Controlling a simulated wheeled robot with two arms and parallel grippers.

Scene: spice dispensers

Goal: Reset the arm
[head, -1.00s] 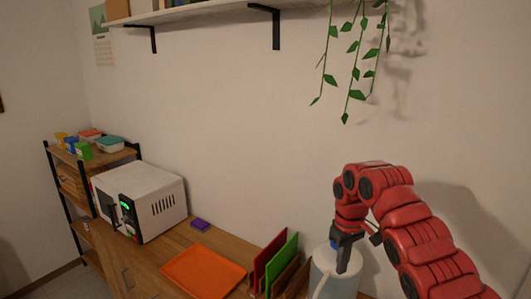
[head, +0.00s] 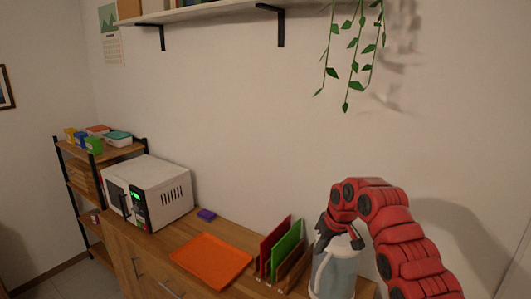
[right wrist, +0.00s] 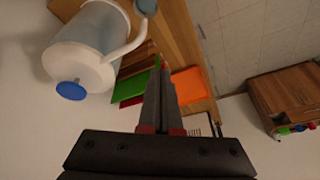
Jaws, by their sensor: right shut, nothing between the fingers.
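My right arm is red and comes in from the right in the head view. Its dark right gripper (head: 326,240) points down and sits just in front of and above the white pitcher (head: 335,272). In the right wrist view the two fingers (right wrist: 160,75) are closed together with nothing between them. The pitcher with its blue lid knob (right wrist: 71,90) is beside the fingers there, apart from them as far as I can tell. My left gripper is not in any view.
An orange tray (head: 211,262) lies on the wooden cabinet. Red and green boards (head: 287,243) stand in a rack beside the pitcher. A white microwave (head: 150,188) and a shelf rack (head: 118,157) are at left. A wall shelf (head: 205,11) and hanging plant are above.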

